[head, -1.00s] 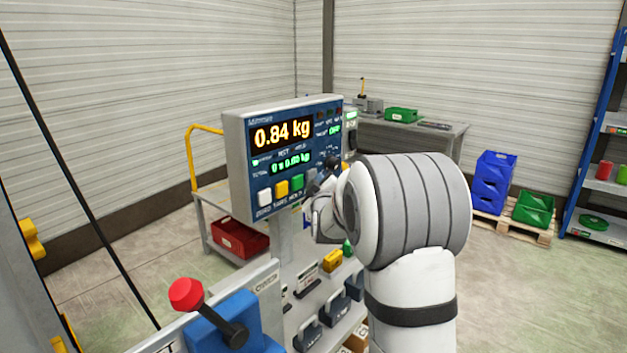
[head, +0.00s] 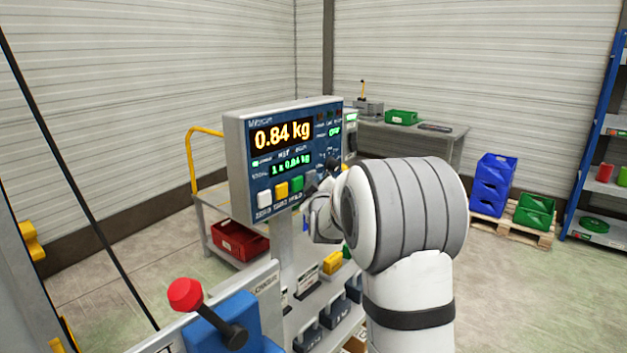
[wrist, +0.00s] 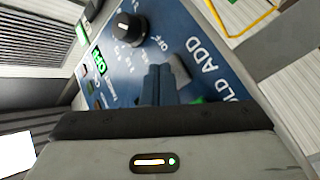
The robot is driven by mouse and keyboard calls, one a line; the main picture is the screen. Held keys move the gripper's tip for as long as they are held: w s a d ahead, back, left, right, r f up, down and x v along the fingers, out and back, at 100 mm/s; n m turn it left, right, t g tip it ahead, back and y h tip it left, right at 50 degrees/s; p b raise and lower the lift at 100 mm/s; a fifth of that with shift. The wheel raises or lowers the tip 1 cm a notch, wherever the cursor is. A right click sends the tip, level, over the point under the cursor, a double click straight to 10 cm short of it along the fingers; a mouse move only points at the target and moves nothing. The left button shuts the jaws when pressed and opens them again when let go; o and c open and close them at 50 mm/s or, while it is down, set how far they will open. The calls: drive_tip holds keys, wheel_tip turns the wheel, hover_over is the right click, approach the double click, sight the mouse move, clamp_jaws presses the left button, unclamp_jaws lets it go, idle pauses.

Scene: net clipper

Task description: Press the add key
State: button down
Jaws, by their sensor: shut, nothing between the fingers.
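The scale's blue panel (head: 262,150) stands left of my arm. Its main display (head: 282,135) reads 0.84 kg in orange; the green total line (head: 291,165) appears to read 1 x 0.84 kg. In the head view my gripper (head: 326,186) partly covers the panel's lower right.
White (head: 264,200), yellow (head: 281,190) and green (head: 297,184) keys sit in a row left of the grey key. A black knob (wrist: 128,27) is on the panel near the fingers. A red-knobbed lever (head: 186,295) stands in front. Weights sit on the rack below.

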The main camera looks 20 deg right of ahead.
idle(0.4)
drive_tip(key=shift+s+d+b, duration=0.4)
drive_tip(key=shift+s+b, duration=0.25)
drive_tip(key=shift+b, duration=0.1)
drive_tip(key=shift+s+d+b, duration=0.7)
drive_tip(key=shift+s+b, duration=0.15)
drive_tip(key=shift+s, duration=0.2)
drive_tip(key=shift+s+d+b, duration=0.7)
drive_tip(key=shift+s+b, duration=0.1)
drive_tip(key=shift+s, duration=0.25)
